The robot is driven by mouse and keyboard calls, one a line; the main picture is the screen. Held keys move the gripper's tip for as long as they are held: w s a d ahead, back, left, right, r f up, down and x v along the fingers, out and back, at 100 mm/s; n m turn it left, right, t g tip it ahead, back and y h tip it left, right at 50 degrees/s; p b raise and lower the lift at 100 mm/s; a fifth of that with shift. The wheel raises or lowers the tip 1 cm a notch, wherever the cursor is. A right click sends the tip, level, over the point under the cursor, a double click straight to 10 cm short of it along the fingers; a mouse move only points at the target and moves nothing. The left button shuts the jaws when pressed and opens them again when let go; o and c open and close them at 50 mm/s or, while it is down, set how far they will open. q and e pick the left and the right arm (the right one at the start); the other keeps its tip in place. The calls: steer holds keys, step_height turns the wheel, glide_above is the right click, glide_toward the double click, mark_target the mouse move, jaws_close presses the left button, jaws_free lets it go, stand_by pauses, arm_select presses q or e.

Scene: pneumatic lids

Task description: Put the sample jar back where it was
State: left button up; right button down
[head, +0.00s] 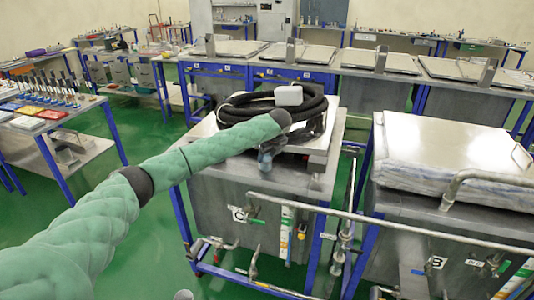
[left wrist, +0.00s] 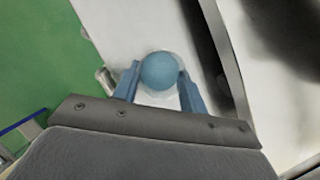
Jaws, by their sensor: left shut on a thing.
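The sample jar shows in the left wrist view as a round blue lid (left wrist: 159,71) with a pale, clear rim around it. My left gripper (left wrist: 158,86) has its two blue fingers shut on the jar, one on each side. The jar cannot be made out clearly there. I cannot tell whether the jar's base touches the surface below. My right gripper is not in view.
A coiled black hose (head: 235,110) with a white box (head: 288,95) lies on the tank just behind my left gripper. A second tank (head: 440,150), marked B, stands to the right. Pipes (head: 390,228) run along the front. A table with racks (head: 50,118) stands at left.

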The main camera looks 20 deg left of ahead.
arm_select(q)
steer(key=shift+f, duration=0.15)
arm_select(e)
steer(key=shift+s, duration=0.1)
arm_select(q)
steer(key=o, duration=1)
steer(key=shift+o, duration=0.2)
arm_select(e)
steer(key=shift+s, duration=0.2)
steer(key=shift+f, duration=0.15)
arm_select(q)
steer(key=shift+d+r, duration=0.1)
steer(key=shift+r, duration=0.2)
steer(key=b+v, duration=0.4)
steer(key=v, duration=0.7)
steer(key=shift+r, duration=0.2)
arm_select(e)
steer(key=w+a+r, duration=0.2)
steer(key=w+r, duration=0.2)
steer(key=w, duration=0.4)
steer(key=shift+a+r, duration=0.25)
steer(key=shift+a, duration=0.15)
arm_select(q)
steer(key=shift+s+d, duration=0.1)
steer(key=shift+s, duration=0.1)
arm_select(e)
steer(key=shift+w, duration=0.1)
